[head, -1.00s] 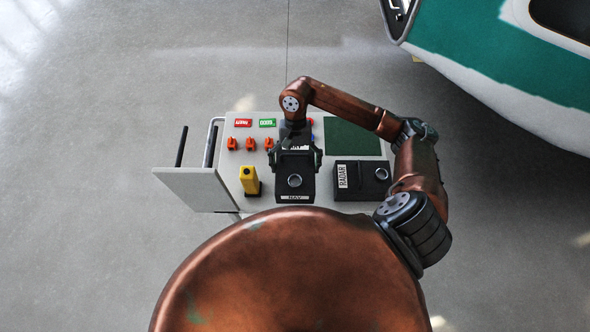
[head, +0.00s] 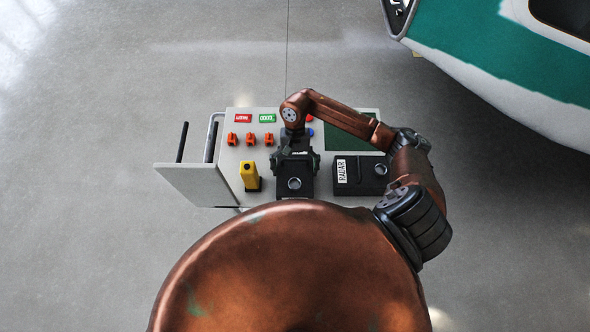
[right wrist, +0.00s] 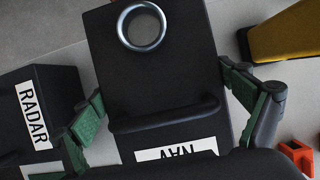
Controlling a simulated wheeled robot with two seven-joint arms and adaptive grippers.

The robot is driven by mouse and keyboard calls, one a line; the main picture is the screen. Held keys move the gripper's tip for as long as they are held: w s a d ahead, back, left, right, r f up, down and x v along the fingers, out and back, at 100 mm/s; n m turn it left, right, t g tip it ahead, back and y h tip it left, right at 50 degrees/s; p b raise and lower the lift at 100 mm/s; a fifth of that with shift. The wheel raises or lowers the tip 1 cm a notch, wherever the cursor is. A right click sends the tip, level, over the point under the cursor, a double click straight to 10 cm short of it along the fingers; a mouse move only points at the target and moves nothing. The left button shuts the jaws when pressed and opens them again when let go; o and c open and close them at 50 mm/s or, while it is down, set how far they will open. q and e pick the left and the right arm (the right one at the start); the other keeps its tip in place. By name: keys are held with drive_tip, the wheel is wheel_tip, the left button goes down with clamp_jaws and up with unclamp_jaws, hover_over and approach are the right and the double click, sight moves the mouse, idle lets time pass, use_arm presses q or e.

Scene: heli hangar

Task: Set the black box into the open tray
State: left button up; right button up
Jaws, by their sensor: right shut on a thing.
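A black box labelled NAV (right wrist: 160,70), with a round ring and a bar handle on top, also shows in the head view (head: 294,184). It is over the front middle of the pale cart top. My right gripper (head: 295,166) is shut on it, with green fingers at its two sides in the right wrist view (right wrist: 168,108). A second black box, labelled RADAR (head: 361,175), is to its right. Which surface is the open tray I cannot tell for sure; a dark green rectangle (head: 345,138) lies on the cart's back right, partly under my arm. My left gripper is not in view.
A pale side panel (head: 192,184) juts out left. A green and white helicopter (head: 490,45) stands at the back right.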

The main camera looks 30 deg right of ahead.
drive_tip(key=o, duration=1.8)
drive_tip(key=shift+f, duration=0.1)
drive_tip(key=shift+c, duration=0.2)
drive_tip(key=shift+w+d+r, duration=0.1)
drive_tip(key=shift+w+r, duration=0.05)
drive_tip(key=shift+r, duration=0.2)
drive_tip(key=b+v, duration=0.2)
drive_tip(key=v, duration=0.9)
drive_tip(key=shift+r, duration=0.25)
drive_tip(key=shift+r, duration=0.1)
